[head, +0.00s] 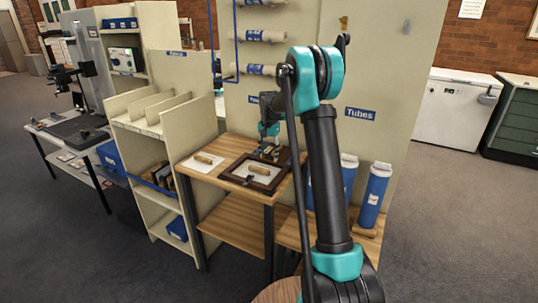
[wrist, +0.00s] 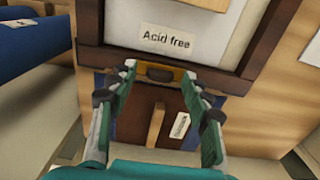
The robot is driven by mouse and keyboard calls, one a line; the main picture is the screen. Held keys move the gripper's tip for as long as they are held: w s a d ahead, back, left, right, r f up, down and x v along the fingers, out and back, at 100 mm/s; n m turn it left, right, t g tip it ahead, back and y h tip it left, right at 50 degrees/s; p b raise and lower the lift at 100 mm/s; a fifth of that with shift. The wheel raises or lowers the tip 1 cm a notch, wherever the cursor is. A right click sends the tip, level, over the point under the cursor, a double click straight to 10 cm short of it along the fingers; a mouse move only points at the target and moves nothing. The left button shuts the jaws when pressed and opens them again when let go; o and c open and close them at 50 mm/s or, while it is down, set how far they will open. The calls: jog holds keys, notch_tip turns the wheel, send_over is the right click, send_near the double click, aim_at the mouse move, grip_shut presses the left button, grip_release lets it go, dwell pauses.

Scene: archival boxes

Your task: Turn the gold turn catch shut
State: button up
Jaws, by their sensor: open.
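A gold catch plate (wrist: 177,76) with a dark middle part sits on the dark brown edge of a box in the wrist view. The box has a dark brown frame (wrist: 118,50) and a pale panel marked "Acid free" (wrist: 166,40). My gripper (wrist: 160,77) is open, with one fingertip on each side of the catch. I cannot tell whether the fingers touch it. In the head view my gripper (head: 268,150) is at the back edge of the dark-framed box (head: 232,175) on the wooden table. The catch is too small to make out there.
A pale board with a wooden handle (head: 205,160) lies left of the box. Blue tubes (head: 375,195) stand to the right. A cream shelf unit (head: 195,125) is close on the left, and a tall cream panel (head: 385,75) rises behind the table.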

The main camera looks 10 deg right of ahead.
grip_shut()
jog(key=shift+n, duration=0.3)
jog(key=n, duration=1.3)
jog(key=shift+n, duration=2.1)
